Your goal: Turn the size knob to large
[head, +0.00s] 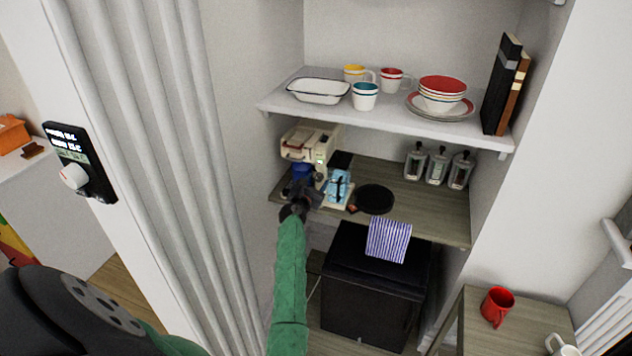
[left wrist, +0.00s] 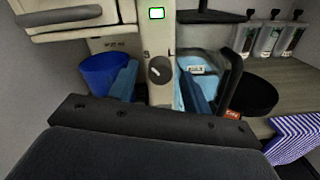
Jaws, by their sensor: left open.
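The size knob (left wrist: 160,70) is a dark round dial on the front of the cream coffee machine (head: 298,141), with an S at its upper left and an L at its upper right. A light mark on it seems to slant to the upper left, toward S. The machine stands on the wooden shelf and also shows in the left wrist view (left wrist: 75,18). My left gripper (head: 304,190) is open in front of the machine. In the left wrist view its two bluish fingers (left wrist: 159,88) stand either side of the knob, apart from it.
A blue cup (left wrist: 100,72) stands left of the knob; a light blue item (head: 338,186) stands right of the machine. A black round plate (head: 374,199) and several dispensers (head: 437,166) are farther right. The upper shelf (head: 395,112) overhangs the machine.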

